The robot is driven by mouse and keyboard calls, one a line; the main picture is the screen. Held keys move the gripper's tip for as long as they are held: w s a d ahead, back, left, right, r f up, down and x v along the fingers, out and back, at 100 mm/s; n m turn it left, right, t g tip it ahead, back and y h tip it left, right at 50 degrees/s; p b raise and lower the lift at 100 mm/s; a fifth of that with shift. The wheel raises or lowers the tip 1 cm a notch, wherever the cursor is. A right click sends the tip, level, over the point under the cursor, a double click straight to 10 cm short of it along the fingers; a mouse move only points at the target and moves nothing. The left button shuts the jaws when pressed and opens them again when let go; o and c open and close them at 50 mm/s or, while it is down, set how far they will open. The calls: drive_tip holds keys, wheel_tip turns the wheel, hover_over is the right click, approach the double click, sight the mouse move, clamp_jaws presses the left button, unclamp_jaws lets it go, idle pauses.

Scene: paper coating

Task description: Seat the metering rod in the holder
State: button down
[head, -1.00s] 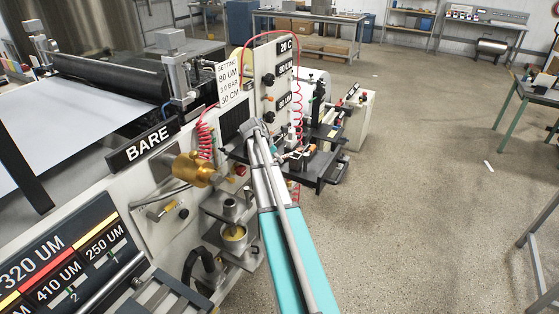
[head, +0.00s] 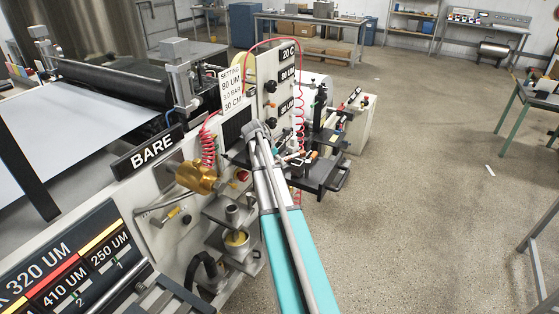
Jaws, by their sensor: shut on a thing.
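My arm reaches away from the front, and its grey wrist covers part of the work area. My gripper (head: 293,158) is small and partly hidden beyond the wrist, beside the coating machine's end panel. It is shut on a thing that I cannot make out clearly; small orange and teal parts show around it. I cannot tell whether this thing is the metering rod. A silver rod (head: 112,286) lies by the label board (head: 62,258) at the lower left, which reads 320, 410 and 250 UM. I cannot pick out the rod holder with certainty.
A setting card (head: 232,92) reads 80 UM, 3.0 BAR, 30 CM. A BARE sign (head: 152,152), a brass cylinder (head: 197,177) and red coiled hoses (head: 208,140) crowd the machine's side. A black shelf (head: 322,178) juts out beyond my wrist.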

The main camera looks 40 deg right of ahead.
drive_tip(key=shift+r+p, duration=3.5)
drive_tip(key=shift+r, duration=0.4)
drive_tip(key=shift+s, duration=0.15)
